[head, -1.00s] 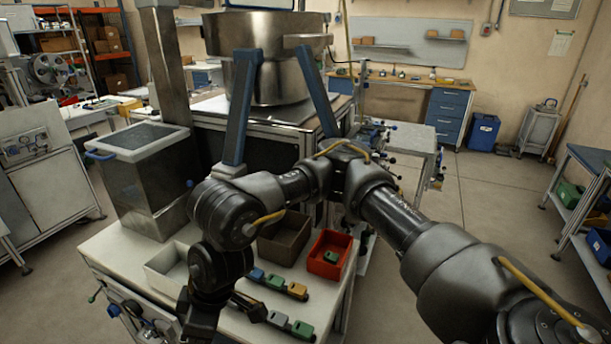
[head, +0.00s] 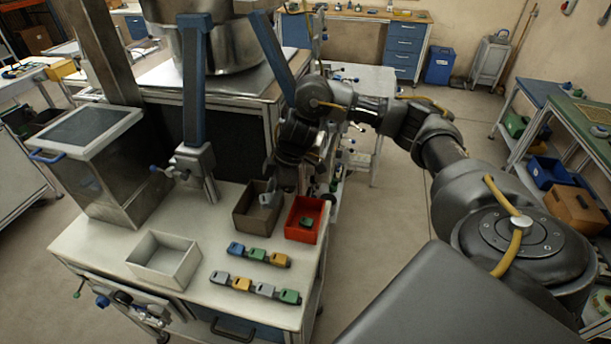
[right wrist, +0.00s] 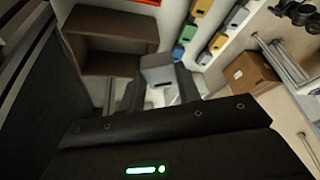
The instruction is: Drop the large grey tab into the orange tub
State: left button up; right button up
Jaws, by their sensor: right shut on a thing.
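My right gripper (head: 274,190) is shut on a grey tab (head: 266,200), which shows between the fingers in the right wrist view (right wrist: 158,75). In the head view the tab appears over the brown tub (head: 243,225), to the left of the orange tub; its exact height is hard to tell. The orange tub (head: 301,235), red-orange in colour, stands at the table's right edge with a green tab (head: 307,222) inside. My left gripper is not in view.
A white tub (head: 160,270) stands at the left on the white table (head: 100,245). Two rows of coloured tabs (head: 258,255) lie in front of the tubs. A machine with blue posts (head: 195,90) and a steel bowl (head: 232,45) rises behind.

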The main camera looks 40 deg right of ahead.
jog(key=s+d+r+p, duration=0.1)
jog(key=d+r+p, duration=0.1)
jog(key=d, duration=0.7)
pick_arm(q)
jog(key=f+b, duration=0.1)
jog(key=b, duration=0.1)
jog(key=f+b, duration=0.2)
jog(key=b, duration=0.1)
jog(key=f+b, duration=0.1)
jog(key=b, duration=0.1)
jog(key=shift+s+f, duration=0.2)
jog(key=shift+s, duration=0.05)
pick_arm(e)
jog(key=shift+n, duration=0.4)
notch_tip(320, 180, down, 6)
jog(key=shift+s+d+r, duration=0.1)
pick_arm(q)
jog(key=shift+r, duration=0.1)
pick_arm(e)
jog(key=o, duration=1)
jog(key=shift+o, duration=0.2)
jog(key=shift+r, duration=0.1)
pick_arm(q)
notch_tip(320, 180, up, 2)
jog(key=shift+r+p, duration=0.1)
jog(key=shift+p, duration=0.95)
pick_arm(e)
jog(key=v, duration=1)
jog(key=shift+s+r, duration=0.2)
jog(key=shift+r, duration=0.1)
